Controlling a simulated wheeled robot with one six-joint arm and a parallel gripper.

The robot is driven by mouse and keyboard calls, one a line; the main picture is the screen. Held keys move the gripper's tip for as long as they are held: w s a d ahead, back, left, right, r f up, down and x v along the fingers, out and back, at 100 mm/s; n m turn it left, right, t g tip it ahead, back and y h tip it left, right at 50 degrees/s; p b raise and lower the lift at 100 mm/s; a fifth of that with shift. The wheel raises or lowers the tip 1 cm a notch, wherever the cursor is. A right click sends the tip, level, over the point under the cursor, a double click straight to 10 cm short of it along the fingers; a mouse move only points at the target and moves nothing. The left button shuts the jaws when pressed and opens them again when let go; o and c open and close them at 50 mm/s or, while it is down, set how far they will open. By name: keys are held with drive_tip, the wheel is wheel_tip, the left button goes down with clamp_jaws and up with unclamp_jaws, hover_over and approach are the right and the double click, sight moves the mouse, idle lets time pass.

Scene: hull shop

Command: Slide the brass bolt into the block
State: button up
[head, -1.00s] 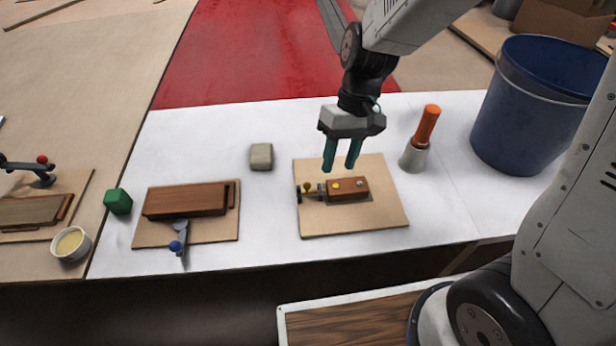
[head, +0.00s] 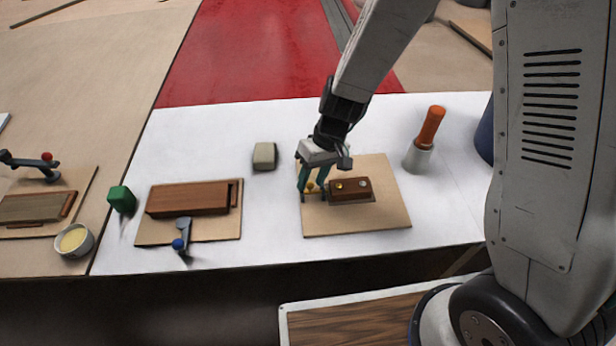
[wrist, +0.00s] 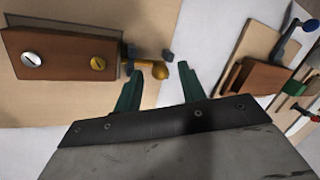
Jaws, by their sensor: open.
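The brown wooden block (head: 340,190) sits on a light square board (head: 385,222), with a brass and a silver screw head on its top. The brass bolt (head: 311,187) sticks out from the block's left side. In the wrist view its round knob (wrist: 160,71) and a short rod show beside the block (wrist: 60,58), with small dark grey brackets around the rod. My gripper (head: 312,190) is open, its two teal fingers on either side of the knob. In the wrist view the knob lies between the fingertips (wrist: 161,72); I cannot tell whether they touch it.
Left of the board stand a grey-beige block (head: 265,156), a brown clamp fixture with blue knob (head: 180,244), a green block (head: 122,199) and a bowl (head: 75,240). An orange-handled tool (head: 431,127) in a grey cup stands right. White table is clear between them.

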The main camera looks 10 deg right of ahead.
clamp_jaws()
drive_tip(key=shift+d, duration=1.2)
drive_tip(key=shift+c, duration=1.9)
unclamp_jaws()
drive_tip(key=o, duration=0.4)
drive_tip(key=shift+d, duration=0.2)
drive_tip(key=shift+a, duration=0.1)
drive_tip(key=shift+a, duration=0.1)
drive_tip(key=v, duration=0.8)
